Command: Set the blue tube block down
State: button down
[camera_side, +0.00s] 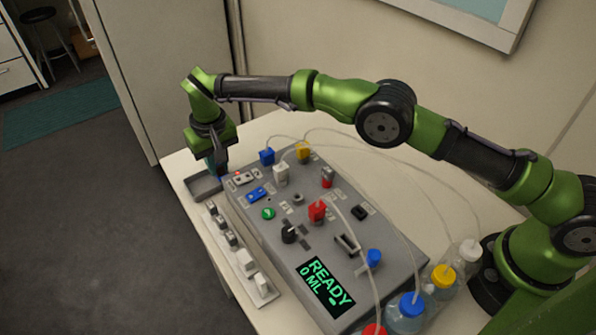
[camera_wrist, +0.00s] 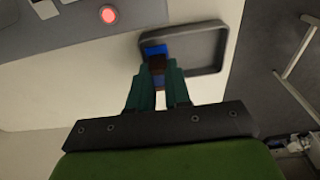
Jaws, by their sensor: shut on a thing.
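My gripper (camera_wrist: 158,70) is shut on the blue tube block (camera_wrist: 156,50), whose blue top shows between the fingertips in the wrist view. In that view the block overlaps the left corner of a shallow grey tray (camera_wrist: 225,52). I cannot tell whether the block touches the tray. In the side view my gripper (camera_side: 217,172) points down at the right end of the tray (camera_side: 203,188), beside the grey console. Only a small bit of blue shows by the fingers there, and the fingers hide most of the block.
The grey console (camera_side: 330,230) carries a READY display and several coloured blocks, including a blue one (camera_side: 267,157), with tubes attached. A white strip of small parts (camera_side: 240,255) lies along its front. Bottles (camera_side: 408,312) stand at the right. The tray looks otherwise empty.

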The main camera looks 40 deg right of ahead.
aim_at(220, 167)
jog(key=shift+f, duration=0.2)
jog(key=c, duration=1.1)
grip_release()
notch_tip(220, 167, up, 12)
jog(key=s+r, duration=0.1)
jog(key=s+d+r+t+y, duration=0.1)
jog(key=s+d+r, duration=0.1)
jog(key=d+r, duration=0.95)
jog(key=s+d+r+m+t+y, duration=0.1)
jog(key=s+d+r+t, duration=0.1)
jog(key=s+d, duration=0.55)
jog(key=s+d+r+m+t, duration=0.1)
jog(key=s+d+r+m, duration=0.15)
jog(key=s+d, duration=0.5)
jog(key=s+f, duration=0.2)
jog(key=s, duration=0.2)
jog(key=s+d+f+t, duration=0.1)
jog(key=s+f, duration=0.2)
jog(key=s, duration=0.1)
jog(key=s+d+f+t, duration=0.1)
jog(key=s+f, duration=0.1)
jog(key=s, duration=0.2)
jog(key=shift+s+f+m, duration=0.15)
jog(key=shift+s+m, duration=0.1)
jog(key=shift+s, duration=0.1)
